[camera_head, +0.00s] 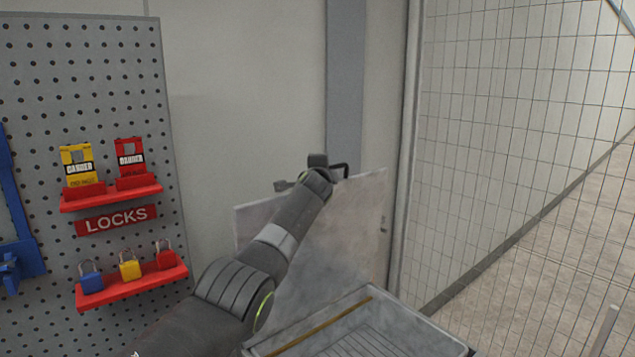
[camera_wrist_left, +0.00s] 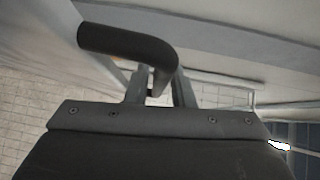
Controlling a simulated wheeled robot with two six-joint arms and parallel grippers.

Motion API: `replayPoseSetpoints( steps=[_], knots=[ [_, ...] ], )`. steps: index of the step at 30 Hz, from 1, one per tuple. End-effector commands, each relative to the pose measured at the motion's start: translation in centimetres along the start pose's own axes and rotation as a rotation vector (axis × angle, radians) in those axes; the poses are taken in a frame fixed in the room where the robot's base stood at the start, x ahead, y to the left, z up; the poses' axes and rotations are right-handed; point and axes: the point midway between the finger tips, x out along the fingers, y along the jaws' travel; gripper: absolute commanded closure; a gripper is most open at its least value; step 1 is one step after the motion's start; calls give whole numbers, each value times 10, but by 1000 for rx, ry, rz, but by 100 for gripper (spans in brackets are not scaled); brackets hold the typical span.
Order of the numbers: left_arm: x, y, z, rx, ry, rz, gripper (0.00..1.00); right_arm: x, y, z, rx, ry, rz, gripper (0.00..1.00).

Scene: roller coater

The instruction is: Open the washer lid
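The washer lid (camera_head: 345,235) is a grey metal panel standing raised and tilted at the back of the washer basin (camera_head: 365,325). A black bent handle (camera_head: 343,168) is at the lid's top edge. My left arm reaches across the lid, and my left gripper (camera_head: 322,176) is at that handle. In the left wrist view, the handle (camera_wrist_left: 125,42) is a thick dark bar with a curved end that comes down by the fingers of my left gripper (camera_wrist_left: 160,90). The fingers stand apart; I cannot tell whether they clamp it. My right gripper is not in view.
A pegboard (camera_head: 75,120) with red shelves, padlocks (camera_head: 130,265) and lock tags stands at the left. A wire mesh fence (camera_head: 520,110) is at the right. A grey wall (camera_head: 245,90) is close behind the lid.

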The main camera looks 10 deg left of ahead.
Motion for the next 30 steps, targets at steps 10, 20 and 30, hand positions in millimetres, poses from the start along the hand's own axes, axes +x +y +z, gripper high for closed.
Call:
replayPoseSetpoints(
  steps=[10, 20, 30],
  knots=[
    [-16, 1, 0, -3, -3, -2, 78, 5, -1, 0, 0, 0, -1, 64],
    [-40, 2, 0, -2, 2, 0, 78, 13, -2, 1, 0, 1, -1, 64],
    [-73, 4, 0, -2, 3, 1, 78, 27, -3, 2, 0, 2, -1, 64]
  ],
)
